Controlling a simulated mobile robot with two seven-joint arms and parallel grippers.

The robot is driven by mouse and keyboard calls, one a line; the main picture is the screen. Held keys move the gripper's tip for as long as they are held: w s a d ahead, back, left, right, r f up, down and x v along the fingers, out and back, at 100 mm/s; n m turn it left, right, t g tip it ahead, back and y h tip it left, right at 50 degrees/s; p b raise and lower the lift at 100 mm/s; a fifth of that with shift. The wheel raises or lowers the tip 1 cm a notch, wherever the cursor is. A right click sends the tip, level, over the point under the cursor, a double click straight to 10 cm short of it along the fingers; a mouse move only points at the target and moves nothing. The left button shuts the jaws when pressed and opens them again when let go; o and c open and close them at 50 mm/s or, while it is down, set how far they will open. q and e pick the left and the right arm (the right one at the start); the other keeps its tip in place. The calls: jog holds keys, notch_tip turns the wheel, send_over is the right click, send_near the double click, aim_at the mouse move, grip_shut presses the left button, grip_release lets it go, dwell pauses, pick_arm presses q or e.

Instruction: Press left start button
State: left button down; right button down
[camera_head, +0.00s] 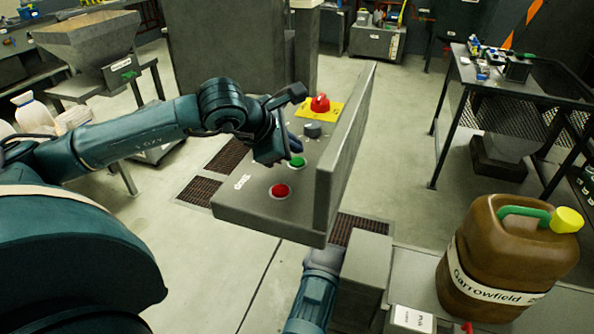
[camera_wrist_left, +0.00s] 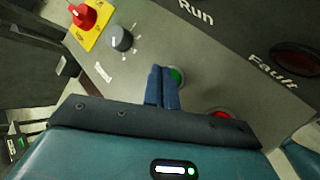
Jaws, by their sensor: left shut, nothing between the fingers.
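The control panel (camera_head: 240,205) is a grey box with a green start button (camera_head: 297,162), a red button (camera_head: 281,190), a dark knob (camera_head: 312,130) and a red emergency switch on a yellow plate (camera_head: 320,104). My left gripper (camera_head: 288,152) is shut and empty, just beside the green button. In the left wrist view the fingertips (camera_wrist_left: 163,70) partly cover the green button (camera_wrist_left: 177,77); I cannot tell whether they touch it. The red button (camera_wrist_left: 222,115) sits to the right there. My right gripper is not in view.
An upright grey plate (camera_head: 345,150) stands along the panel's right side. A brown jug (camera_head: 505,255) with a yellow cap stands at the right front. A metal hopper (camera_head: 92,45) is at the back left. A dark table (camera_head: 500,100) is at the right.

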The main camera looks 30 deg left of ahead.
pick_arm(q)
jog(key=shift+f, duration=0.25)
dwell(1.2)
dwell(0.6)
jog(key=shift+f+b, duration=0.4)
jog(key=shift+b, duration=0.35)
jog(key=shift+f+b, duration=0.5)
jog(key=shift+b, duration=0.25)
dwell(0.5)
jog(key=shift+r+p, duration=0.4)
jog(key=shift+r, duration=0.5)
